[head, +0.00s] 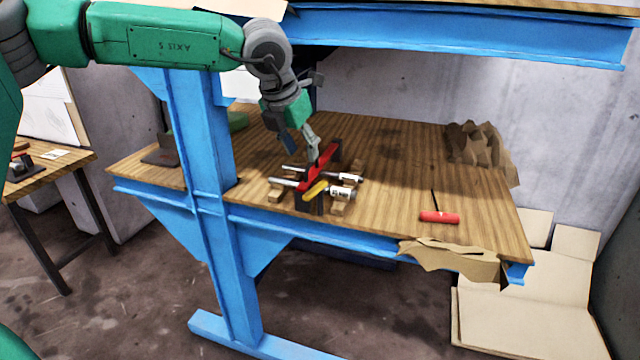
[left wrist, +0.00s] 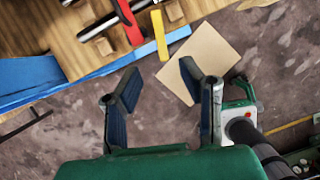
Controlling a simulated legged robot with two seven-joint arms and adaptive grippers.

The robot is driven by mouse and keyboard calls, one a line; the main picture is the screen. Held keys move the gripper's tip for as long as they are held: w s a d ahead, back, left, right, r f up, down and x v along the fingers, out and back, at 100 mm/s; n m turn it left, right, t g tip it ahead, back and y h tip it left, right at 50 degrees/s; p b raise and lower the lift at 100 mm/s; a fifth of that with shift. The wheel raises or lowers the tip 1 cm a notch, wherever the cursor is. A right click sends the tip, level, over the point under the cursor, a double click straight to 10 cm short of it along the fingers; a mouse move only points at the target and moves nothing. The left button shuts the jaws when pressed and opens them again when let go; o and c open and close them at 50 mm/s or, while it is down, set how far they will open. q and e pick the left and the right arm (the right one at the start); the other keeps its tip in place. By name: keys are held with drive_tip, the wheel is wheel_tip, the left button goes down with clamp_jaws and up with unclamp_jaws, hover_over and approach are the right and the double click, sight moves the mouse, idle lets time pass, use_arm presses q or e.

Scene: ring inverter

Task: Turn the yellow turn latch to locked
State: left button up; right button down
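The yellow turn latch (head: 316,189) is a short bar on the front of a device on the wooden bench; it also shows at the top of the left wrist view (left wrist: 159,36). A longer red bar (head: 318,170) lies beside it, with metal rods and white-labelled cylinders (head: 342,193) around. My left gripper (head: 300,150) is just above and behind the red bar in the head view. In the left wrist view its two fingers (left wrist: 160,70) are spread with nothing between them, and the latch lies beyond the tips. Contact with the device cannot be told. My right gripper is not seen.
A red-handled screwdriver (head: 439,217) lies on the bench to the right. Crumpled cardboard (head: 478,145) is at the back right, and torn cardboard (head: 455,260) hangs at the front edge. A blue post (head: 205,150) stands left of the device. A blue shelf beam (head: 470,35) runs above.

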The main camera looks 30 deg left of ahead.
sight(315, 188)
use_arm(q)
drive_tip(key=b+x, duration=0.1)
drive_tip(key=x, duration=1)
drive_tip(key=shift+f, duration=0.45)
drive_tip(key=shift+w, duration=0.1)
drive_tip(key=shift+c, duration=0.3)
clamp_jaws()
